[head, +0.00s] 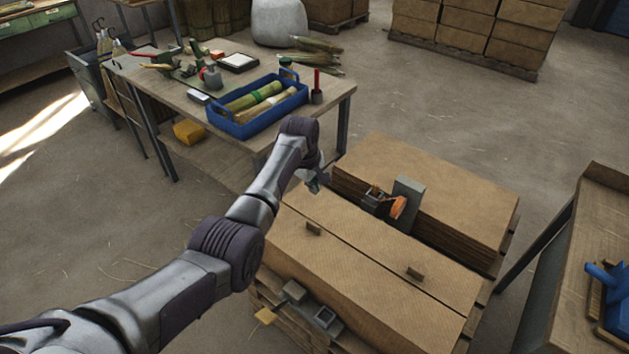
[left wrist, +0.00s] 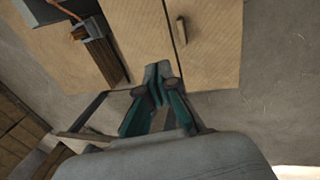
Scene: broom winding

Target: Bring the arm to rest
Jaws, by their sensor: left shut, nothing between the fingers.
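My left arm reaches in from the lower left of the head view. My left gripper (head: 317,183) hangs past the far left edge of the stacked cardboard. In the left wrist view the gripper (left wrist: 158,80) has its fingertips together with nothing between them. Below it lie the cardboard sheets (left wrist: 215,50) and bare floor. My right gripper is in neither view.
A workbench (head: 345,88) with a blue crate (head: 240,133) stands behind. Another table (head: 562,270) is at right.

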